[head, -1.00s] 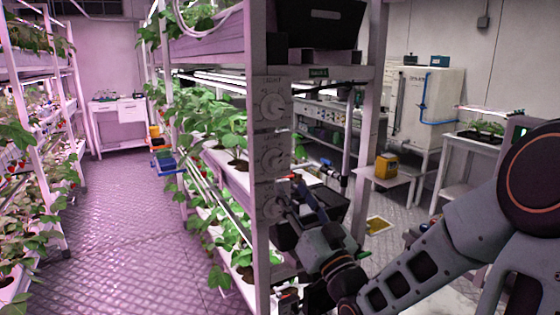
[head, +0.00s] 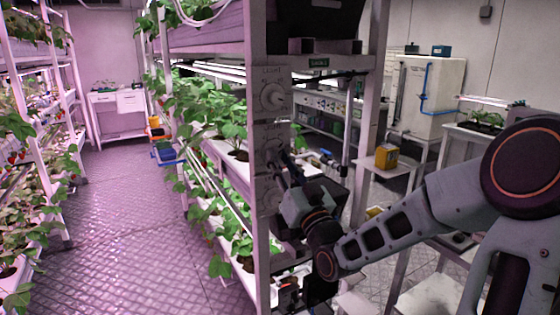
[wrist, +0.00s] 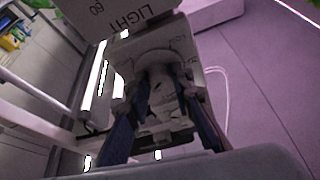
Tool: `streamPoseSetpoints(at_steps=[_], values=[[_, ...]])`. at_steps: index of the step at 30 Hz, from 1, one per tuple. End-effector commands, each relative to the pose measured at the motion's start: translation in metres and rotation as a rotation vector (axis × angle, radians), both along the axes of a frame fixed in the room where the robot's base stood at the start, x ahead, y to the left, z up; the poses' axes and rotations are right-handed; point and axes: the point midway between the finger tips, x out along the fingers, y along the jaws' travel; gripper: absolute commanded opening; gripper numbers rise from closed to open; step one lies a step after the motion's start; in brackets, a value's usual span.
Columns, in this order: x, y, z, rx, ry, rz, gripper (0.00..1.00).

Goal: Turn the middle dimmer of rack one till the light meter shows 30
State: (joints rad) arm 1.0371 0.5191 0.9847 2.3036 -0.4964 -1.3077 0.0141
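Rack one's post carries a column of dimmer panels. The top dimmer (head: 272,97) is in plain view, and the middle dimmer (head: 270,148) is partly hidden by my gripper (head: 283,165). The lower dimmer (head: 270,200) is beside my arm. In the wrist view, the pale dimmer knob (wrist: 161,88) stands between the two blue fingers of my gripper (wrist: 161,90). The fingers are spread, one on each side of it; whether they touch it I cannot tell. A panel marked LIGHT (wrist: 125,20) appears upside down with two digits, perhaps 60, partly cut off.
Plant trays (head: 235,170) fill the rack left of the post. The aisle floor (head: 130,235) at left is clear.

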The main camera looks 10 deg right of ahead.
Motion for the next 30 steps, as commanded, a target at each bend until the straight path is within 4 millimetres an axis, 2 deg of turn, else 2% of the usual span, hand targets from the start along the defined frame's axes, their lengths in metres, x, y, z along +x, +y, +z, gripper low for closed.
streamPoseSetpoints(at_steps=[1, 5, 17, 30], values=[[-0.0001, 0.0, 0.0, 0.0, 0.0, 0.0, 0.13], [-0.0002, 0.0, -0.0001, 0.0, 0.0, 0.0, 0.0], [0.0, -0.0005, -0.0022, -0.068, -0.023, 0.0, 0.0], [0.001, -0.0036, -0.0042, -0.408, -0.135, -0.001, 0.0]])
